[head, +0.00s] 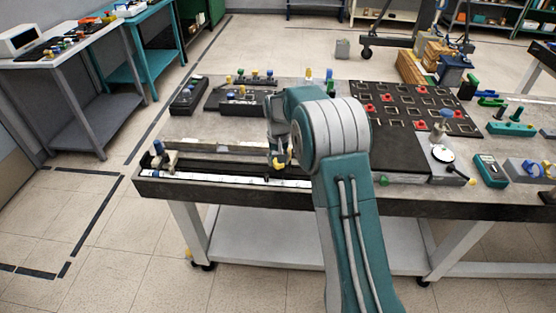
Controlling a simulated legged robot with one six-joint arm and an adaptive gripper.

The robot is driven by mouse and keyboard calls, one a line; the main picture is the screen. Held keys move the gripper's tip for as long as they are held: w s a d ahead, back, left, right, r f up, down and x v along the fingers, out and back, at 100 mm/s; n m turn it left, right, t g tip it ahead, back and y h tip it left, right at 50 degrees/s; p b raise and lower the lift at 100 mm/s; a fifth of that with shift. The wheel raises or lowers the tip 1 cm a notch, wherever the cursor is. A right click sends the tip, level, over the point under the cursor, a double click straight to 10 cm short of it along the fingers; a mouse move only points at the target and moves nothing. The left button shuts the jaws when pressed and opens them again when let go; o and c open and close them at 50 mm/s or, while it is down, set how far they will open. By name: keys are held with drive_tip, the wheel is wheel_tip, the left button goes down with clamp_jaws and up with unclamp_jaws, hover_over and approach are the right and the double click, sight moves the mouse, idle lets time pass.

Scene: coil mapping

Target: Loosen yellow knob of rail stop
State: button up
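A yellow knob (282,164) shows just below the tip of my gripper (277,151). The body of the rail stop under the knob is mostly hidden by my gripper and arm. My gripper points down at the knob, at or very near it. I cannot tell whether its fingers touch or grip the knob. A second small fixture with a blue knob (158,147) stands at the rail's left end.
The workbench (180,129) carries a dark slotted board (408,98) with red pieces to the right of my arm. Dark blocks with colored knobs (240,102) stand behind my gripper. A round gauge (443,154) and teal boxes (490,171) are at the right.

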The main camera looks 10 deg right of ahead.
drive_tip(key=shift+f, duration=0.1)
idle(0.3)
drive_tip(key=o, duration=1.1)
drive_tip(key=shift+w, duration=0.1)
drive_tip(key=shift+o, duration=0.2)
wheel_tip(320, 180, up, 12)
